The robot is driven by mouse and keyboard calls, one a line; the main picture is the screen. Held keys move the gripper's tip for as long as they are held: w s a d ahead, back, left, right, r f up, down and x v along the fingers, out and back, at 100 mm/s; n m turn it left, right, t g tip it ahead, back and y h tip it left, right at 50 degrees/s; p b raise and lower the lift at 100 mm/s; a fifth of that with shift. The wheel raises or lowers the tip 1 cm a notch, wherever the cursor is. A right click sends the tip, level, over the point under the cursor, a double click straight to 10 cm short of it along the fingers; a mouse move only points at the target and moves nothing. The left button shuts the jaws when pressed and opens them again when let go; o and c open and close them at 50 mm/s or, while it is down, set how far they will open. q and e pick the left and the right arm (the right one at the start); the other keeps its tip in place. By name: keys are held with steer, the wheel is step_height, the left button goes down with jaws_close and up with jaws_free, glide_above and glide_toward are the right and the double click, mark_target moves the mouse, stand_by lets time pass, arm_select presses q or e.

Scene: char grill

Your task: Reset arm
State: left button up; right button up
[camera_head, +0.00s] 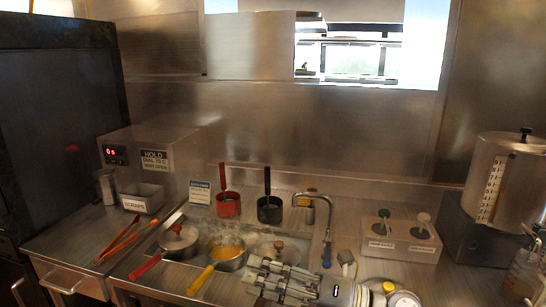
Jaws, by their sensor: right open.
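My right gripper (262,281) shows in the head view at the bottom centre, with its arm (345,292) coming in from the lower right. Its jaws are open and I see nothing between them. It is in front of the sunken wells in the steel counter, and it partly covers the front right part of them. My left gripper does not show in this view.
Pots with red (178,241) and yellow (227,252) handles sit in the wells. Tongs (122,240) lie left. A tap (327,215), a two-pump box (400,236) and a steel dispenser (505,180) stand behind or right. Bare counter (440,280) shows at right.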

steer(key=w+d+r+m+t+h, duration=0.1)
steer(key=w+d+m+t+h, duration=0.3)
steer(key=m+t, duration=0.45)
steer(key=w+d+r+m+t+h, duration=0.1)
steer(key=d+m+t+h, duration=0.2)
steer(key=d+m+t, duration=0.55)
steer(key=s+d+f+m+g+h, duration=0.1)
steer(key=d+f+m+g+h, duration=0.1)
steer(key=d+f+m+h, duration=0.25)
steer(key=s+d+f+m+g+h, duration=0.1)
steer(key=f+m+g+h, duration=0.15)
steer(key=f+m, duration=0.4)
steer(key=s+d+f+m+g+h, duration=0.1)
steer(key=d+f+m+g+h, duration=0.1)
steer(key=d+f+m+h, duration=0.25)
steer(key=s+f+m+g, duration=0.2)
steer(key=s+f+g, duration=0.4)
steer(key=s+f, duration=0.5)
steer(key=s+f+m+g, duration=0.2)
steer(key=s+f+g, duration=0.5)
steer(key=s, duration=0.7)
step_height(320, 180, down, 28)
steer(key=s, duration=0.2)
steer(key=s+d+f+g, duration=0.1)
steer(key=s+d+f, duration=0.1)
steer(key=s+f, duration=1.3)
steer(key=shift+s+d, duration=0.4)
steer(key=shift+s, duration=0.05)
steer(key=c, duration=0.3)
steer(key=shift+s, duration=0.15)
